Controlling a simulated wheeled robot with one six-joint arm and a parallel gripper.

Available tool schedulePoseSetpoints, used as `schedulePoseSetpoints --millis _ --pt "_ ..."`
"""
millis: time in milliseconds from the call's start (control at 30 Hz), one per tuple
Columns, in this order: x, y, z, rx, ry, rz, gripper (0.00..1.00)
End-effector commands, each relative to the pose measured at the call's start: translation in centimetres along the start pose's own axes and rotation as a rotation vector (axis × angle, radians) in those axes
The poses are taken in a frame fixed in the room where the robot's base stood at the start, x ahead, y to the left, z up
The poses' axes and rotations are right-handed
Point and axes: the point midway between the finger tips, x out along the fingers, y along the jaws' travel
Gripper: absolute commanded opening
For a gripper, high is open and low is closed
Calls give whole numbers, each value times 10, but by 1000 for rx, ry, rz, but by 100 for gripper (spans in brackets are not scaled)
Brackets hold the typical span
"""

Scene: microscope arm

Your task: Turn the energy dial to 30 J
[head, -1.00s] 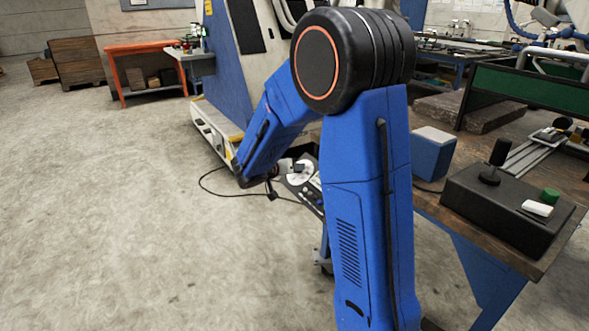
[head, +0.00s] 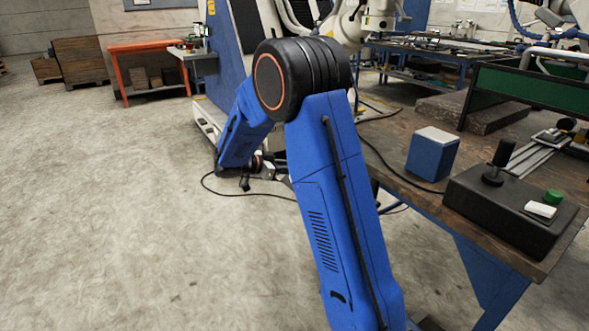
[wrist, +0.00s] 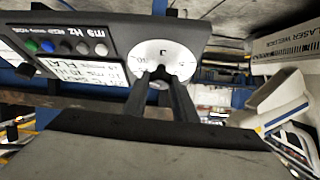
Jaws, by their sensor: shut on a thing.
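The white energy dial (wrist: 180,55) sits on a dark control panel (wrist: 130,25), seen upside down in the wrist view. Dark marks show on its face, too small to read for certain. My gripper (wrist: 159,76) reaches up to the lower part of the dial and is shut on its small knob, which is mostly hidden between the fingers. I cannot tell which value the dial points at. In the head view my own arm hides the panel, and the gripper is too small to make out clearly.
The panel also carries coloured buttons (wrist: 48,46) and a white label (wrist: 88,68). In the head view a wooden bench (head: 400,185) at the right bears a blue box (head: 432,158) and a black joystick box (head: 500,205).

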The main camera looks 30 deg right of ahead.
Motion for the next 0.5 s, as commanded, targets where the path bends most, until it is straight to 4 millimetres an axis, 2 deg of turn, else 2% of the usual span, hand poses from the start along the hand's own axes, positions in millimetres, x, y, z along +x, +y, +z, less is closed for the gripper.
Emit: schedulePoseSetpoints --millis 500 --pt "1 0 1 55 -2 42 3"
